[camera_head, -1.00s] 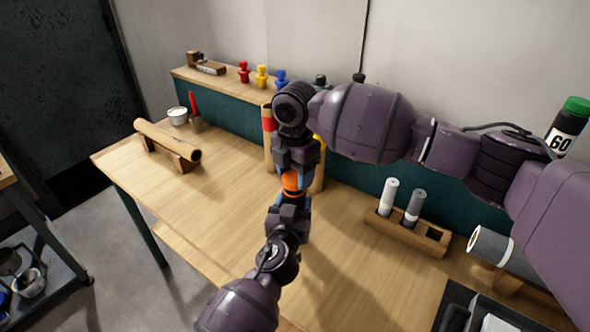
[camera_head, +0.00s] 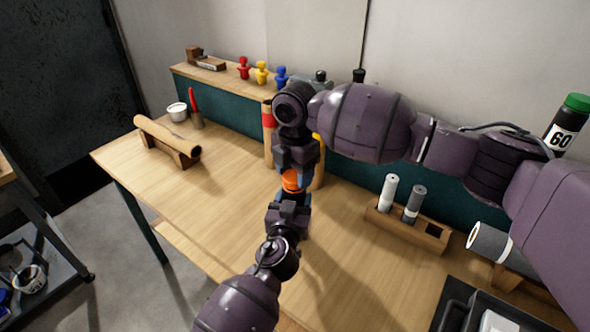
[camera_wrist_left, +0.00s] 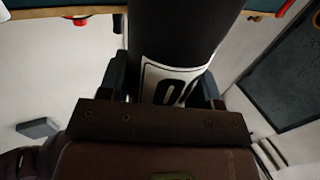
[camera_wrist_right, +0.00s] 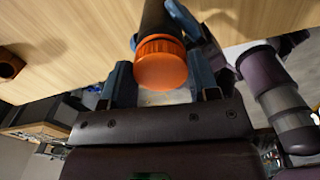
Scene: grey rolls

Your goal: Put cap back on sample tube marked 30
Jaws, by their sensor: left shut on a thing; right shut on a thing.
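An orange ribbed cap (camera_head: 292,181) shows between my two grippers above the table; it also shows in the right wrist view (camera_wrist_right: 160,64). My right gripper (camera_head: 294,172), pointing down from above, is shut on it. The cap is in line with the end of a dark tube (camera_wrist_right: 158,17) and appears to touch it; how firmly it sits is unclear. My left gripper (camera_head: 289,200), below the cap, is shut on this dark tube. In the left wrist view the tube (camera_wrist_left: 190,30) has a white label with a partly hidden number that includes a 0.
A tube marked 60 with a green cap (camera_head: 566,125) stands at the right. A brown roll (camera_head: 165,135) lies on a stand at the left. Red, yellow and blue pegs (camera_head: 261,76) stand on the back shelf. The left table middle is clear.

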